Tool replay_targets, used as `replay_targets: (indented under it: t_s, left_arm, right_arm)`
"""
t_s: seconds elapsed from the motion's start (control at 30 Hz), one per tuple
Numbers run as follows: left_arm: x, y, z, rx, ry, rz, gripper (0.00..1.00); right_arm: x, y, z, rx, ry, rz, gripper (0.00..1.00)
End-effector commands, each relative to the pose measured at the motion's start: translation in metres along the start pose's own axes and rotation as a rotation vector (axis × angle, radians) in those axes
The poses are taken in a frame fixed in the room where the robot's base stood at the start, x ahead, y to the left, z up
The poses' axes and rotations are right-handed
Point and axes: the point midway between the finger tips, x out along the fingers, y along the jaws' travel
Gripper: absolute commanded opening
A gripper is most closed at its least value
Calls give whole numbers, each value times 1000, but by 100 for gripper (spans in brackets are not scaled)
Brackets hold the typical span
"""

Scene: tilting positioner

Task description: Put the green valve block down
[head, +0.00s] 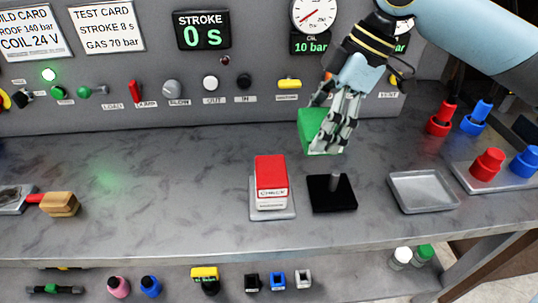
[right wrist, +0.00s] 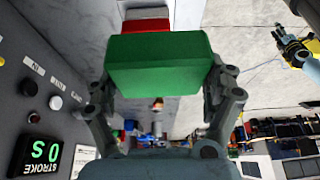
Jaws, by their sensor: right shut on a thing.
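The green valve block (head: 312,131) is held near the rear of the grey bench, in front of the control panel. My right gripper (head: 335,128) is shut on it, with the fingers coming from above and the right. In the right wrist view the green valve block (right wrist: 160,65) sits between the two fingers (right wrist: 160,88) and hides what lies behind it. I cannot tell whether its underside touches the bench.
A black plate with an upright peg (head: 332,193) lies in front of the block. Left of it a red-and-white block (head: 270,175) stands on a grey plate. A shallow grey tray (head: 423,191) is to the right. The bench's middle left (head: 150,185) is clear.

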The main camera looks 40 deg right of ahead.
Motion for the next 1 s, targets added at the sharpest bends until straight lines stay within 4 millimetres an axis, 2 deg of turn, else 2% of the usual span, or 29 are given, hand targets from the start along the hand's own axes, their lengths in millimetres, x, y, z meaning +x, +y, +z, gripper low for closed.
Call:
replay_targets:
  t_s: [0.13, 0.37, 0.5, 0.67, 0.9, 1.0]
  left_arm:
    - [-1, 0, -3, 0, 5, 0, 40]
    - [-4, -1, -37, -2, 55, -1, 40]
    - [-6, -1, -37, -2, 55, -1, 40]
    - [-7, -1, -29, -2, 42, -1, 40]
    - [-13, -1, -20, -1, 28, -1, 40]
    - [-13, -1, -20, -1, 28, 0, 40]
  right_arm:
    - [18, 5, -19, 2, 11, -3, 27]
    - [53, 15, -44, 0, 9, -5, 27]
    - [69, 21, -54, 0, 5, -2, 27]
    - [78, 22, -56, -1, 1, -3, 27]
    - [107, 23, -44, 0, 0, -3, 27]
    - [112, 23, -42, -3, 0, -2, 27]
